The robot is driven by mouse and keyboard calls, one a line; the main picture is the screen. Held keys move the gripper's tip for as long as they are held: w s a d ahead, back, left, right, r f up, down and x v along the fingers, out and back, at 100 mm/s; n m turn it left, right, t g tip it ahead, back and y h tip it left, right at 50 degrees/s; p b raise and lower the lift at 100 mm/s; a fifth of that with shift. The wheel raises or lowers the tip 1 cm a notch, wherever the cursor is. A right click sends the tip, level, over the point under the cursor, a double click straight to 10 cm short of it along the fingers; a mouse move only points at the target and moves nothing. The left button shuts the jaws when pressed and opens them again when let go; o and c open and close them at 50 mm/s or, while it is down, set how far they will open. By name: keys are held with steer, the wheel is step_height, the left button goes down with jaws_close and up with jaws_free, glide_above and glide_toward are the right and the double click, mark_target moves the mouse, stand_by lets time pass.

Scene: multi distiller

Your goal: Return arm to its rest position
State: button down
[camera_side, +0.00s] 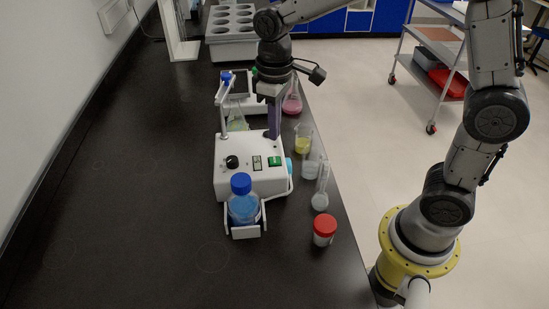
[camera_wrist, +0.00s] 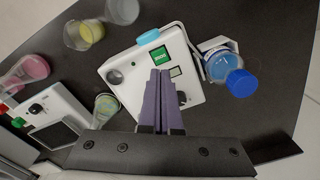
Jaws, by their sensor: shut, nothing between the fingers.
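My gripper (camera_side: 273,128) is shut and empty, with its purple fingers together and pointing down. It is over the rear right part of the white distiller box (camera_side: 225,186). In the wrist view the closed fingertips (camera_wrist: 160,75) lie in front of the box (camera_wrist: 118,95), near its green switch (camera_wrist: 160,56). I cannot tell whether they touch the box. A blue bottle (camera_side: 243,207) with a blue cap sits in the bracket at the front of the box and also shows in the wrist view (camera_wrist: 222,66).
A pink flask (camera_side: 292,104) stands behind, and a grey rack (camera_side: 232,45) farther back. The bench's left side is clear.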

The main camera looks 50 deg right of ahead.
steer(key=shift+r, duration=0.15)
steer(key=s+d+r+m+t, duration=0.1)
steer(key=s+d+r+t, duration=0.25)
steer(key=s+r, duration=0.5)
steer(key=s+d+f+m+t, duration=0.1)
steer(key=s+f+m+t, duration=0.1)
steer(key=s, duration=0.8)
steer(key=shift+s+d+f, duration=0.2)
steer(key=shift+d+f, duration=0.1)
steer(key=shift+d, duration=0.1)
stand_by(0.8)
